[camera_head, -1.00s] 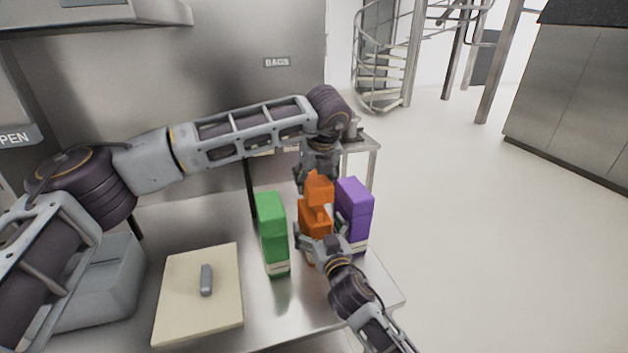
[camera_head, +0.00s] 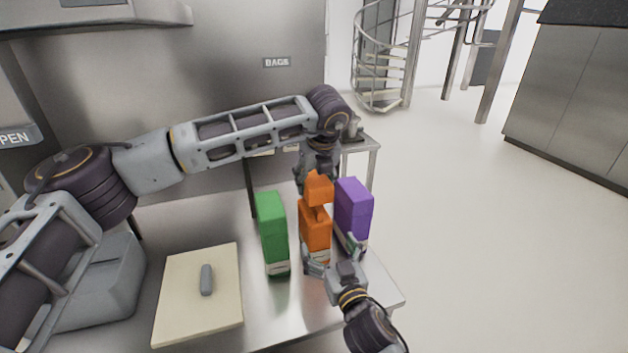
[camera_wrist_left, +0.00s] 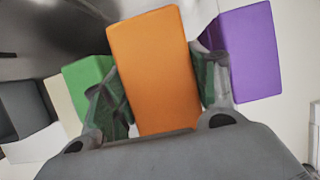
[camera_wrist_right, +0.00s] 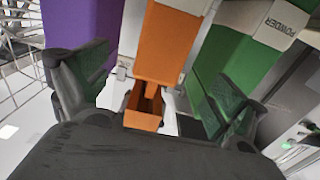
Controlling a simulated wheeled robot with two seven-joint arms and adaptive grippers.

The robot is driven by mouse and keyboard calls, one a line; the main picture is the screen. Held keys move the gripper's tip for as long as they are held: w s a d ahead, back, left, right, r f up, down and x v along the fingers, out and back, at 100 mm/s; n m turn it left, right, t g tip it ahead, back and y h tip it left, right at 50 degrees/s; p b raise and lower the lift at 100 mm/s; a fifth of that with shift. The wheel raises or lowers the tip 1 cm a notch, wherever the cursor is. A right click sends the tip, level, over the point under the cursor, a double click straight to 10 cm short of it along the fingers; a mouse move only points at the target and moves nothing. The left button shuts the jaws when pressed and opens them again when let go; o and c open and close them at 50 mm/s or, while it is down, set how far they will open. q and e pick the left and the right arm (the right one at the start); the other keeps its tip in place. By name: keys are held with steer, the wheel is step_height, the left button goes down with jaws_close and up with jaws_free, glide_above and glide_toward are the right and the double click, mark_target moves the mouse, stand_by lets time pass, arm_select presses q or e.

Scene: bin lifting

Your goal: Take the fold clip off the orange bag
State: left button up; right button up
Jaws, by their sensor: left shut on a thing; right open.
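The orange bag (camera_head: 315,230) stands between the green and purple bags. Its upper orange part (camera_head: 318,188) sits above a narrow neck. My left gripper (camera_wrist_left: 165,85) is shut on this upper part from above, one finger on each side; its tips are largely hidden in the head view. My right gripper (camera_head: 333,252) is open and empty low in front of the orange bag, toward the purple bag. In the right wrist view the orange bag (camera_wrist_right: 168,45) shows between its spread fingers. I cannot make out the fold clip clearly; pale pieces (camera_wrist_right: 115,92) flank the orange part there.
A green bag (camera_head: 272,230) stands close on the left, a purple bag (camera_head: 353,208) close on the right. A cream board (camera_head: 180,305) with a small grey object (camera_head: 206,280) lies on the steel table (camera_head: 290,310). A grey bin (camera_head: 100,285) is at the left.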

steer(key=shift+v, duration=0.9)
